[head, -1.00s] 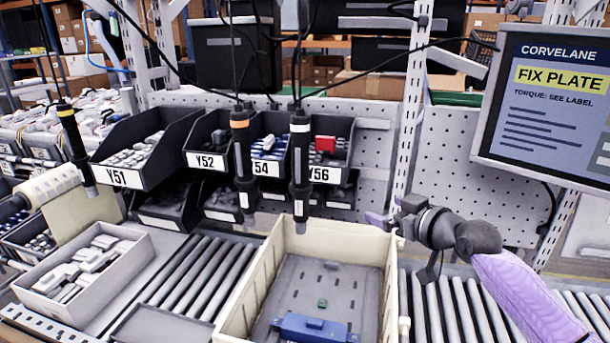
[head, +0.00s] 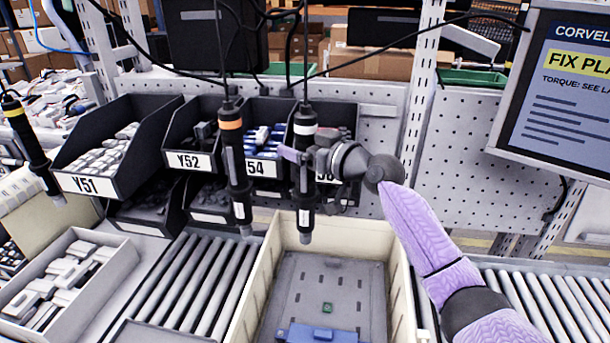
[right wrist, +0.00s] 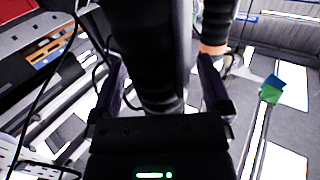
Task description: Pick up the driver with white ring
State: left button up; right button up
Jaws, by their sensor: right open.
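The driver with the white ring (head: 304,130) hangs upright from its cable above the cream tote. My right gripper (head: 297,160) is at the driver's body, below the white ring, and partly covers it. In the right wrist view the dark driver body (right wrist: 152,50) runs between the two open fingers of my right gripper (right wrist: 165,90); the fingers stand apart on either side of it. The driver with the orange ring (head: 231,150) hangs close by on the left. The driver with the yellow ring (head: 30,145) hangs at the far left. My left gripper is not in view.
The cream tote (head: 398,290) with a grey plate and blue part stands on the roller conveyor (head: 195,280). Black bins (head: 95,150) stand behind the drivers. A grey box of white parts (head: 110,280) is at left, the screen (head: 560,90) at right.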

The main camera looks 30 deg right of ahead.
jog(key=shift+w+a+f, duration=0.15)
jog(key=shift+w+a, duration=0.1)
jog(key=shift+w, duration=0.35)
grip_shut()
